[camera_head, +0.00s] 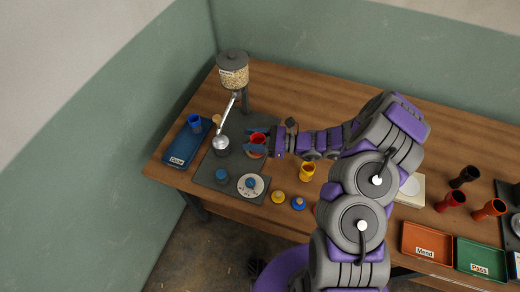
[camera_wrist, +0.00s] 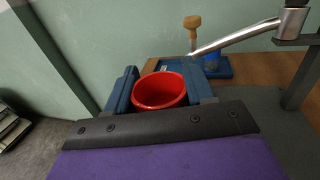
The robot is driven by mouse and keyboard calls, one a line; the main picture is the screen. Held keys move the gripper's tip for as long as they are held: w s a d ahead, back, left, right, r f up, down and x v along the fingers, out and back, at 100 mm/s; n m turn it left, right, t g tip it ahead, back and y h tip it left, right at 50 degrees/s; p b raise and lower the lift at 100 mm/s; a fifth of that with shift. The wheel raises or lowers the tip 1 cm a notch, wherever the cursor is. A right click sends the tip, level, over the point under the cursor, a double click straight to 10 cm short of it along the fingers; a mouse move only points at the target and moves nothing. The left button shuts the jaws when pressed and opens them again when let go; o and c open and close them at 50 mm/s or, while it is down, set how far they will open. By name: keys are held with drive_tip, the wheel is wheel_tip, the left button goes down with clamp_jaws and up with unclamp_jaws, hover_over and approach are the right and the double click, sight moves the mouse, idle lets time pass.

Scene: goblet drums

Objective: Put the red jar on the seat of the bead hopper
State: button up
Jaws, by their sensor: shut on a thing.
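The bead hopper (camera_head: 233,75) is a clear drum of pale beads with a grey lid on a post at the back left of the table. Its dark grey base plate (camera_head: 206,172) lies in front, with a silver lever and cup (camera_head: 220,143). My gripper (camera_head: 257,144) is shut on the red jar (camera_head: 257,138), over the right part of the plate. In the wrist view, the red jar (camera_wrist: 160,91) sits upright, mouth up, between the blue fingers.
A blue tray (camera_head: 176,157) with a blue jar (camera_head: 195,122) is left of the plate. A round dial (camera_head: 252,186) is at its front. A yellow jar (camera_head: 307,172) and small yellow and blue knobbed pieces stand right. Several jars and the Mend and Pass trays are far right.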

drive_tip(key=s+a+f+n+g, duration=0.35)
drive_tip(key=s+a+g, duration=0.25)
drive_tip(key=s+a, duration=0.25)
drive_tip(key=w+d+f+b, duration=0.1)
drive_tip(key=w+d, duration=0.3)
drive_tip(key=w, duration=0.3)
drive_tip(key=w+d+f+b, duration=0.1)
drive_tip(key=w+d, duration=0.3)
drive_tip(key=w, duration=0.3)
drive_tip(key=shift+w+f, duration=0.15)
drive_tip(key=shift+w, duration=0.1)
drive_tip(key=f, duration=0.1)
drive_tip(key=a+f, duration=0.1)
drive_tip(key=a+f+b, duration=0.1)
drive_tip(key=shift+f, duration=0.35)
drive_tip(key=shift+c, duration=0.4)
drive_tip(key=shift+s+d, duration=0.1)
drive_tip(key=shift+d, duration=0.15)
drive_tip(key=o, duration=0.8)
drive_tip(key=shift+d, duration=0.25)
drive_tip(key=o, duration=0.3)
drive_tip(key=shift+d+r, duration=0.15)
drive_tip(key=shift+d, duration=0.1)
drive_tip(key=shift+o, duration=0.3)
drive_tip(key=shift+a, duration=0.35)
drive_tip(key=p+v, duration=0.2)
drive_tip(key=v, duration=1)
drive_tip(key=shift+d, duration=0.1)
drive_tip(key=shift+r, duration=0.1)
